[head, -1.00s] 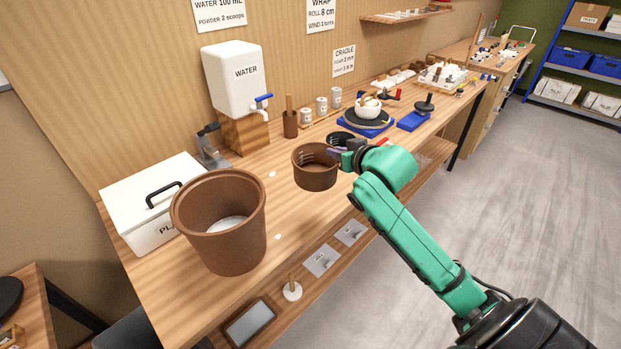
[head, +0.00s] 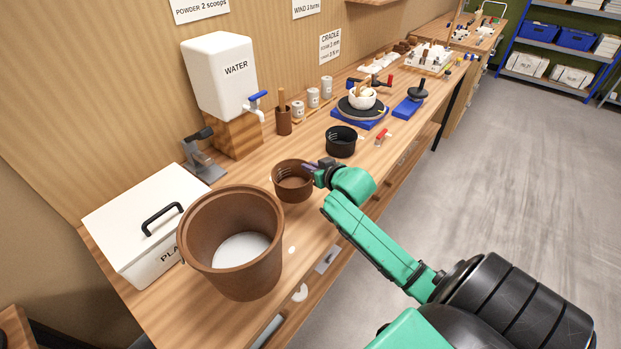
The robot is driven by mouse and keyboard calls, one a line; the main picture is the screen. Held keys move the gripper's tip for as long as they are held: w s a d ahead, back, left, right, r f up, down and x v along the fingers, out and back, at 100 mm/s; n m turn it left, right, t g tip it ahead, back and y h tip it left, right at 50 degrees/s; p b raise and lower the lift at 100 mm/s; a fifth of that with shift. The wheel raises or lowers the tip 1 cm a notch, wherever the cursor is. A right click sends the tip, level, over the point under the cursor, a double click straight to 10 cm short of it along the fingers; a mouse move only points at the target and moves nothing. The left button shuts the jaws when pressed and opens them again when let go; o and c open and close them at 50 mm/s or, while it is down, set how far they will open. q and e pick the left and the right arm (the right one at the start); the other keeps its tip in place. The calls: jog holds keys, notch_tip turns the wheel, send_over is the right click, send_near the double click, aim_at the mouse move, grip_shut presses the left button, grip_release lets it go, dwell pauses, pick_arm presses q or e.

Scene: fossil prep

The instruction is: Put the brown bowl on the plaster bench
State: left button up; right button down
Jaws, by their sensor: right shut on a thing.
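My left gripper is not in view.
The large brown bucket (head: 240,277) holding white powder stands close on the left, by a white lidded box (head: 122,215). The black bowl (head: 341,148) and a red-handled tool (head: 382,137) are behind right. The water tank (head: 222,72) stands at the wall.

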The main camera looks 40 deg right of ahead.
jog(key=f, duration=0.5)
jog(key=shift+w, duration=0.25)
jog(key=shift+s+f, duration=0.1)
jog(key=shift+f, duration=0.25)
jog(key=shift+s, duration=0.1)
jog(key=c, duration=0.9)
grip_release()
jog(key=shift+a+f, duration=0.1)
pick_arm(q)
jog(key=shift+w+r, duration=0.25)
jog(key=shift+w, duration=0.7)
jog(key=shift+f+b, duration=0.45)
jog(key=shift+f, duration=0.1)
pick_arm(e)
jog(key=v, duration=1.2)
